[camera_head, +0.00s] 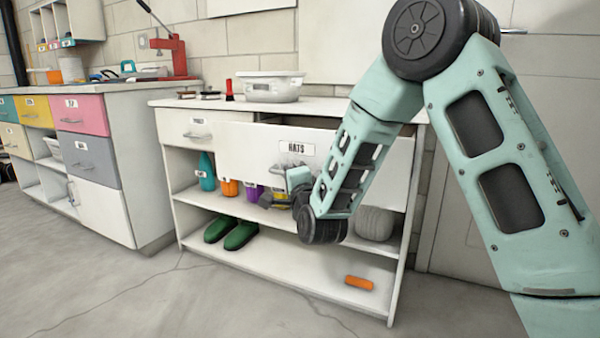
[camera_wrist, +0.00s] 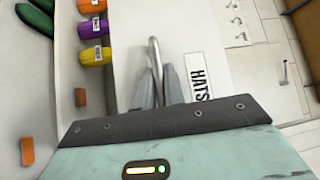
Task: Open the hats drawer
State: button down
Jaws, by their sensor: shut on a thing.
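The label also shows in the wrist view (camera_wrist: 200,84). In the wrist view, the drawer's metal bar handle (camera_wrist: 154,52) runs between the fingers of my gripper (camera_wrist: 159,82), which is shut on it. In the head view my gripper (camera_head: 285,192) is at the drawer front, and my arm hides part of the front and the handle.
A closed drawer (camera_head: 197,130) is to the left. Below are labelled bottles and pots (camera_head: 229,187), green shoes (camera_head: 240,235), a round grey object (camera_head: 375,223) and an orange cylinder (camera_head: 359,283). A white basin (camera_head: 270,88) stands on the counter. The floor in front is clear.

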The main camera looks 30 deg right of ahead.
jog(key=shift+s+a+b, duration=0.15)
jog(key=shift+s+a, duration=0.6)
jog(key=shift+a, duration=0.2)
jog(key=shift+s+a+b, duration=0.15)
jog(key=shift+s+a, duration=0.6)
jog(key=shift+a, duration=0.15)
jog(key=c, duration=1.5)
grip_release()
